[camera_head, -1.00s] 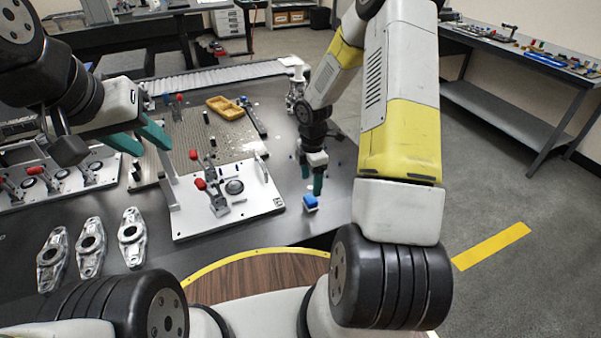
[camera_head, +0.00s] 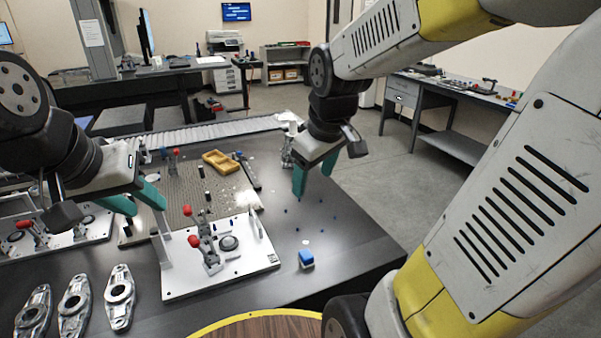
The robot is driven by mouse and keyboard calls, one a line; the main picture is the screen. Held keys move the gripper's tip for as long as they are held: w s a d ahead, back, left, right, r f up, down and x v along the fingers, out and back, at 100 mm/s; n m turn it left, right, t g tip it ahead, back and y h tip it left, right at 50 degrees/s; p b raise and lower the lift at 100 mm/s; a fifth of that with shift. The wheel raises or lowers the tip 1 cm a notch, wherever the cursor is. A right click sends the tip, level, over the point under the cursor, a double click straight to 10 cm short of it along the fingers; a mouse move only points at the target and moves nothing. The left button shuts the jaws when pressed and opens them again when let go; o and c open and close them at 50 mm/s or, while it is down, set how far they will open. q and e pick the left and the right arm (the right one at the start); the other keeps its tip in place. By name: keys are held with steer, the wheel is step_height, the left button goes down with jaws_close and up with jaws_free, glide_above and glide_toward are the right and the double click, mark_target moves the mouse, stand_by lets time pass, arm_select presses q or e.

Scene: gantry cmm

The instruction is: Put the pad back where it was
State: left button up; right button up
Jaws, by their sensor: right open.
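Red-handled clamps (camera_head: 207,252) stand on the fixture plate. Several metal link parts (camera_head: 120,298) lie at the front left. A yellow tray (camera_head: 221,161) and small black posts are on the speckled board behind. The table around the pad is mostly clear, with small dark dots behind it.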

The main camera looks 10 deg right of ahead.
steer(key=s+a+r+m+t+y, duration=0.1)
steer(key=s+r+m, duration=0.3)
steer(key=s, duration=0.4)
steer(key=shift+s+a+r+m+t+y, duration=0.25)
steer(key=shift+a+m+t+y, duration=0.2)
steer(key=shift+a+m, duration=0.3)
